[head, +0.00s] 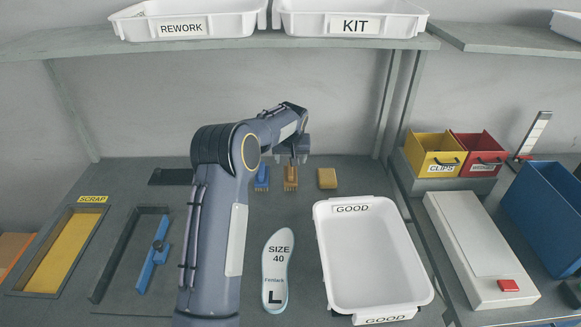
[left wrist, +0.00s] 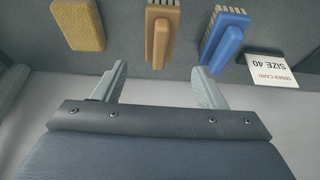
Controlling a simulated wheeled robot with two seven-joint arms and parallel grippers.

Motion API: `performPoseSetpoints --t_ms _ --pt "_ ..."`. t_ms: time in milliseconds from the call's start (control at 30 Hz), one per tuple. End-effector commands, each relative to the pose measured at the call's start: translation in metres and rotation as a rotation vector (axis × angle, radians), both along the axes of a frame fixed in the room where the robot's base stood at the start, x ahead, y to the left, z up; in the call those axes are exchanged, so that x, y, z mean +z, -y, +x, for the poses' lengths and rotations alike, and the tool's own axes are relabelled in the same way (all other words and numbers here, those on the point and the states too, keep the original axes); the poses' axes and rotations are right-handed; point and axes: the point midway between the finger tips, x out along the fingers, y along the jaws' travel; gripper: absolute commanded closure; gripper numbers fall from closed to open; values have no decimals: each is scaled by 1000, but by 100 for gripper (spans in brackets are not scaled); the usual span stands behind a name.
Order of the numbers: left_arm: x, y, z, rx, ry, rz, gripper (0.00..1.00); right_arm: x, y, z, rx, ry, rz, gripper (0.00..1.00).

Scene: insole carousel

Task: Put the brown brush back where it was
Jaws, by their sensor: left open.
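The brown brush (head: 290,178) stands at the back of the table, between the blue brush (head: 262,178) and the yellow sponge (head: 327,179). In the left wrist view the brown brush (left wrist: 160,38) lies ahead of my open left gripper (left wrist: 159,88), roughly in line with the gap between its fingers. Nothing is between the fingers, and they look apart from the brush. My right gripper is not in view.
The blue brush (left wrist: 224,40) and sponge (left wrist: 80,25) flank the brown brush closely. An order card (left wrist: 278,70) is beside the blue brush. A white GOOD tray (head: 322,240) and a size 40 insole (head: 276,262) lie nearer. Shelf trays (head: 350,22) are above.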

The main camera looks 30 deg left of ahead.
Motion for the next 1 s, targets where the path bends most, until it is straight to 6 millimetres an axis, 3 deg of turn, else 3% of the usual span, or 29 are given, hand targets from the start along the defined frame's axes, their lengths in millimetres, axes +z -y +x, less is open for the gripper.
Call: performPoseSetpoints --t_ms 300,367,467,600,700,833,1000 --pt "20 4 -10 -4 2 -7 35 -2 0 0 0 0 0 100" --pt "31 6 -19 -11 8 -20 35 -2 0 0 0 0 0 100" --pt "61 15 -47 -37 21 -59 35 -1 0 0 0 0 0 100" --pt "107 41 -111 -104 48 -135 35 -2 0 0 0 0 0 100" --pt "130 62 -162 -157 69 -184 35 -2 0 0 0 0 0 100" --pt "146 95 -233 -234 100 -241 35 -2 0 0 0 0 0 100" --pt "142 141 -325 -336 140 -301 35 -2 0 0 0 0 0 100"
